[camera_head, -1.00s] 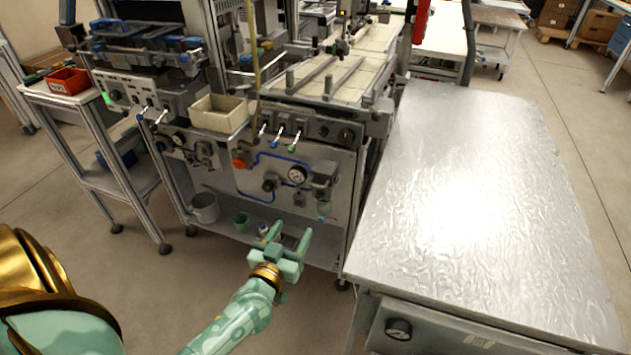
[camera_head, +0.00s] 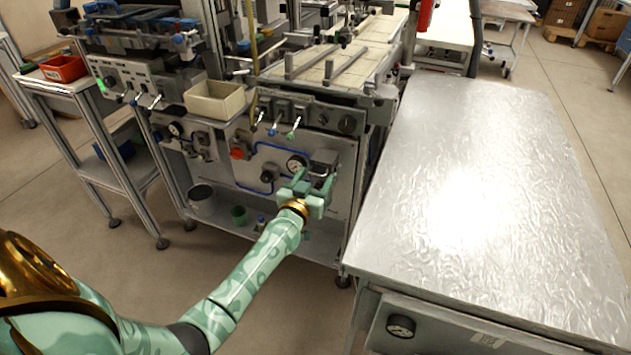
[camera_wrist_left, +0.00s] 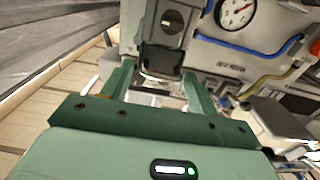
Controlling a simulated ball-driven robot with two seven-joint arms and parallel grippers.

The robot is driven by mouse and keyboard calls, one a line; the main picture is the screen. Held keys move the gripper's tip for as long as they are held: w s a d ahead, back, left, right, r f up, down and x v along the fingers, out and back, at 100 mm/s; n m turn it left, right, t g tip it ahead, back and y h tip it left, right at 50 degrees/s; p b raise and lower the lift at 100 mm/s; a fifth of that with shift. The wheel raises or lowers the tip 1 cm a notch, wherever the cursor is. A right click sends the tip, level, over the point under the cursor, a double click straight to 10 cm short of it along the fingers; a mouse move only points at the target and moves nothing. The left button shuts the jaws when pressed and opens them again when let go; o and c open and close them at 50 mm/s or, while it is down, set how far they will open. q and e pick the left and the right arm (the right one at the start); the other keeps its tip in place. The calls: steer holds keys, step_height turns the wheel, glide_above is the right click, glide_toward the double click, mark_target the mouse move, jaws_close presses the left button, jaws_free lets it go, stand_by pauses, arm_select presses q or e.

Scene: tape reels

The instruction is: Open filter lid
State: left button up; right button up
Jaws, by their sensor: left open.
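The filter unit is a grey block (camera_head: 325,157) on the front panel of the machine, right of a round pressure gauge (camera_head: 296,165). In the left wrist view it is a pale grey housing (camera_wrist_left: 168,22) with a dark lower part (camera_wrist_left: 160,61). I cannot tell which part is the lid. My left gripper (camera_head: 314,178) is open just in front of the filter unit, hiding its lower part in the head view. In the left wrist view the fingers (camera_wrist_left: 160,76) stand either side of the dark lower part, with nothing clearly gripped. My right gripper is not in view.
A blue hose (camera_wrist_left: 250,47) runs across the panel beside the filter. A red knob (camera_head: 237,153) and small levers (camera_head: 273,129) are to the left. A metal-topped table (camera_head: 480,190) stands close on the right. A grey bucket (camera_head: 201,199) and green cup (camera_head: 239,215) sit on the lower shelf.

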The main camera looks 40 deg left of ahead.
arm_select(q)
steer(key=shift+c, duration=0.3)
steer(key=c, duration=1.1)
